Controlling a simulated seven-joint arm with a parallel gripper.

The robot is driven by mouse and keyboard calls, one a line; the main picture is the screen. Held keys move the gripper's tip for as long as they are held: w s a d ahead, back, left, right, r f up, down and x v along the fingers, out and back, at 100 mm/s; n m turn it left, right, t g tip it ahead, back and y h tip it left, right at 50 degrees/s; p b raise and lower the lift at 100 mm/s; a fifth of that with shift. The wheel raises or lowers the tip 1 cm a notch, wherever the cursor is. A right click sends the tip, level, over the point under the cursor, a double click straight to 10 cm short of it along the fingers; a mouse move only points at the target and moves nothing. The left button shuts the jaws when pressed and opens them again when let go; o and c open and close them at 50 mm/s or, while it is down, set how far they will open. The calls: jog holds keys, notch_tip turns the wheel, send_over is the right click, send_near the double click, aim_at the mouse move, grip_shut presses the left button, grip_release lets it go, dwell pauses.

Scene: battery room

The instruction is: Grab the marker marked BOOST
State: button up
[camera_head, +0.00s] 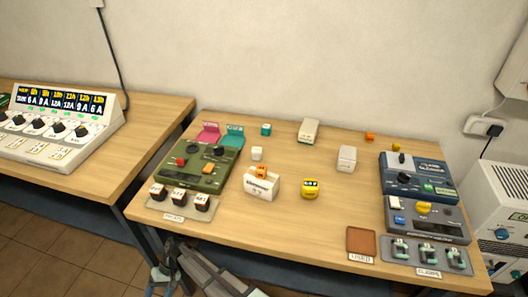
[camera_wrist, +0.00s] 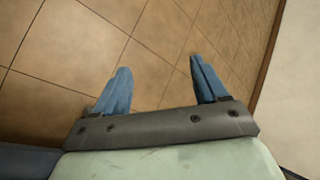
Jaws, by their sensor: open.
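Several small dark blocks with white labelled tops, possibly the markers (camera_head: 180,197), stand in a row on a grey tray at the table's front left. Their lettering is too small to read, so I cannot tell which one says BOOST. My gripper (camera_head: 163,280) is below the table's front left edge, apart from everything on the table. In the wrist view my gripper (camera_wrist: 162,88) shows two blue fingers spread wide, with nothing between them and only floor tiles beyond.
The wooden table (camera_head: 285,231) has a green device (camera_head: 204,167), a white box (camera_head: 262,185), a yellow block (camera_head: 310,188) and blue-grey devices (camera_head: 418,177) at right. A tray of clamps (camera_head: 427,254) and a brown pad (camera_head: 361,241) are front right. The front middle is clear.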

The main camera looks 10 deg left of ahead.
jog(key=s+a+r+g, duration=0.1)
jog(key=s+a+r, duration=1.15)
jog(key=r, duration=0.25)
jog(key=w+a+r+t+y, duration=0.1)
jog(key=w+a+r+t, duration=0.15)
jog(key=w+r, duration=0.85)
jog(key=w+a+r+t+y, duration=0.1)
jog(key=w+r+t, duration=0.2)
jog(key=w+r, duration=0.8)
jog(key=w+d+r+n+t, duration=0.15)
jog(key=w+d+r, duration=0.25)
jog(key=w+r, duration=0.5)
jog(key=n+t+h, duration=0.2)
jog(key=n+h, duration=0.3)
jog(key=n, duration=0.1)
send_over(267, 126)
jog(key=f, duration=0.8)
jog(key=shift+s+d+f, duration=0.1)
jog(key=shift+d+f, duration=0.05)
jog(key=shift+d, duration=0.15)
jog(key=shift+a+f, duration=0.15)
jog(key=shift+f, duration=1.25)
jog(key=shift+a+f, duration=0.1)
jog(key=shift+f, duration=1.25)
